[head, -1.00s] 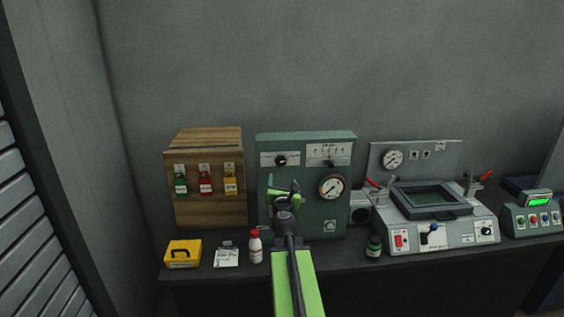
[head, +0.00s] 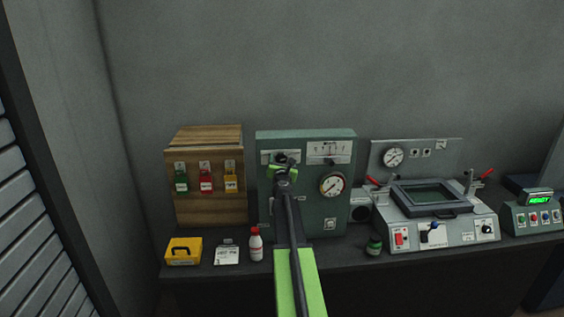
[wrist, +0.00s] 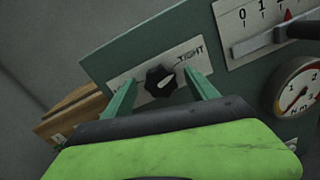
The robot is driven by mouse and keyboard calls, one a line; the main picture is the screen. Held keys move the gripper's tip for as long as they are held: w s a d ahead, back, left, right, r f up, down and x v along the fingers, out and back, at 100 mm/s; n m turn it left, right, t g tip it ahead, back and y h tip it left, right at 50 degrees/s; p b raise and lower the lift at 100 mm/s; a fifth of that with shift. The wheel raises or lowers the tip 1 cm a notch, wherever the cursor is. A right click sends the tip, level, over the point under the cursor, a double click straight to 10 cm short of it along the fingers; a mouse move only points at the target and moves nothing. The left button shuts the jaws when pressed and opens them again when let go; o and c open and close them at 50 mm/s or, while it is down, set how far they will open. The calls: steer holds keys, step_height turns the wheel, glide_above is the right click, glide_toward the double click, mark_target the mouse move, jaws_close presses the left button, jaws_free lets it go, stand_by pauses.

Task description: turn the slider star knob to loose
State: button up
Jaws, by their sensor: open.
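The black star knob (wrist: 161,82) sits on a white label plate on the green panel (head: 300,213). Its white pointer slants up and right, towards the word TIGHT. The label's other end is mostly hidden behind my left finger. My gripper (wrist: 160,88) is open, one green finger on each side of the knob in the wrist view. I cannot tell whether the fingers touch it or stop short. In the head view my gripper (head: 284,166) covers the knob. The slider scale (wrist: 262,28) with its red pointer is to the upper right.
A round gauge (head: 332,185) is on the panel, right of my gripper. A wooden cabinet (head: 206,210) with coloured tags stands left. A red-capped white bottle (head: 255,245) and a yellow box (head: 183,252) stand on the bench. A grey machine (head: 440,235) is right.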

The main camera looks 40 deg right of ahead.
steer(key=shift+c, duration=0.4)
steer(key=c, duration=1.3)
